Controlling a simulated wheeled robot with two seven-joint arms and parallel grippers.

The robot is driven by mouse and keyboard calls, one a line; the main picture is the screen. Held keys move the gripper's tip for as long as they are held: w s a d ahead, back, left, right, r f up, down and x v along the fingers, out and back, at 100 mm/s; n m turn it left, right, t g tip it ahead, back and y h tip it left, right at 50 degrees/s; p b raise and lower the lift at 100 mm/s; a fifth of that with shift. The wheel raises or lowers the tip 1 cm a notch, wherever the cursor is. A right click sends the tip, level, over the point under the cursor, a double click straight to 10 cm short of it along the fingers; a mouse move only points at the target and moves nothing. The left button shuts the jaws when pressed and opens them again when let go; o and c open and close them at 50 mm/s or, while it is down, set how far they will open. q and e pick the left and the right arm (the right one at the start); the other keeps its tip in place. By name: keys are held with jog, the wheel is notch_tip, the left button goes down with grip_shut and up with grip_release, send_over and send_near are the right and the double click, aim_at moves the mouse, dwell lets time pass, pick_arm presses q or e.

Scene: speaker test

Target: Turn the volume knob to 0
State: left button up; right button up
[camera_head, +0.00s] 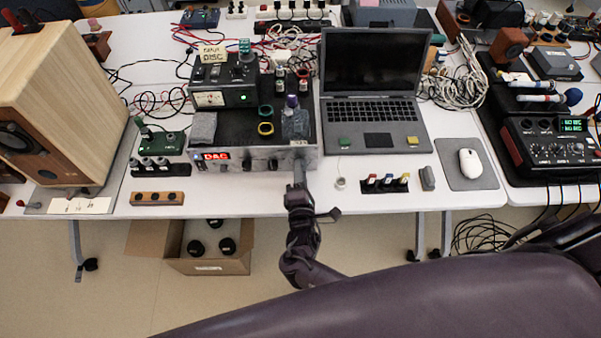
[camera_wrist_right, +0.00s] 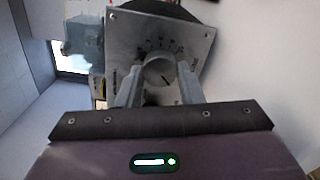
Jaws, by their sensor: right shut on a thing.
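The volume knob (camera_wrist_right: 158,71) is a round grey knob with a dark pointer line, on a metal panel (camera_wrist_right: 120,27) with dark marks around it. In the right wrist view my right gripper (camera_wrist_right: 159,78) has one finger on each side of the knob and is shut on it. In the head view my right gripper (camera_head: 299,172) is at the right front of a metal unit (camera_head: 235,162) with a red lit display; the knob is hidden there behind the gripper. The number at the pointer is too small to read. My left gripper is not in view.
A laptop (camera_head: 375,110) stands right of the unit, with a small rack of colored parts (camera_head: 385,183) in front. A wooden speaker (camera_head: 75,90) stands at the left. A mouse (camera_head: 470,163) lies on a grey pad. The table's front edge is mostly clear.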

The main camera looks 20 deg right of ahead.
dwell(0.3)
jog(key=o, duration=1)
jog(key=shift+c, duration=0.2)
jog(key=v, duration=0.8)
jog(key=shift+b, duration=0.3)
